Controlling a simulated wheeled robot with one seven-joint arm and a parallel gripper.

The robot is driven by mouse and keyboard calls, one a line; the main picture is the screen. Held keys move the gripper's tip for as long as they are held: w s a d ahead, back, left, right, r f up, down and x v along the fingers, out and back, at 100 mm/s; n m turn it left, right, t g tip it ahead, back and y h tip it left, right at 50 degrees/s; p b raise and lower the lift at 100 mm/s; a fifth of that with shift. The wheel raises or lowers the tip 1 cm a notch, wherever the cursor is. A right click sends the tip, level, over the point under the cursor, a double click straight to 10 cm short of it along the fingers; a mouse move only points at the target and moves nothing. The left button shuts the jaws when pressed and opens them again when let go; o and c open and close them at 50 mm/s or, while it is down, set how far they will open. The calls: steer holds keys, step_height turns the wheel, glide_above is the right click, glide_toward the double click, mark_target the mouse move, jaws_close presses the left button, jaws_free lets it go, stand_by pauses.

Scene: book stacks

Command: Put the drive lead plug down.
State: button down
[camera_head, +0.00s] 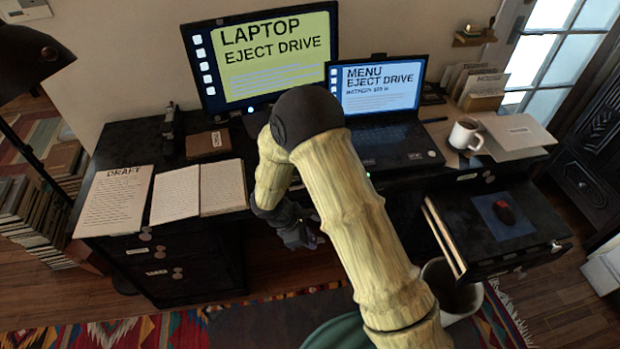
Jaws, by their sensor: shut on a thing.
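My gripper (303,235) hangs just in front of the desk's front edge, below desktop height in the picture and partly hidden by my arm. It is shut on the drive lead plug, which is too small and dark to make out. The lead itself cannot be picked out. The desk (133,140) is black. An open laptop (385,133) stands on it, right of my arm, showing "MENU EJECT DRIVE". A monitor (262,62) behind shows "LAPTOP EJECT DRIVE".
An open notebook (198,192), a draft sheet (115,200) and a brown box (208,143) lie on the left. A mug (465,134) and papers (517,133) stand right. An open drawer (535,243) juts out, holding a mouse (505,212). A bin (458,300) is below.

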steer(key=w+d+f+m+g+y, duration=0.2)
steer(key=w+d+m+g, duration=0.1)
steer(key=d+m, duration=0.6)
steer(key=w+d+f+m+g+y, duration=0.2)
steer(key=w+d+m+g+y, duration=0.1)
steer(key=d+m, duration=0.5)
steer(key=m, duration=0.2)
steer(key=shift+d+f+m, duration=0.3)
steer(key=shift+d+m, duration=0.05)
steer(key=shift+m, duration=0.05)
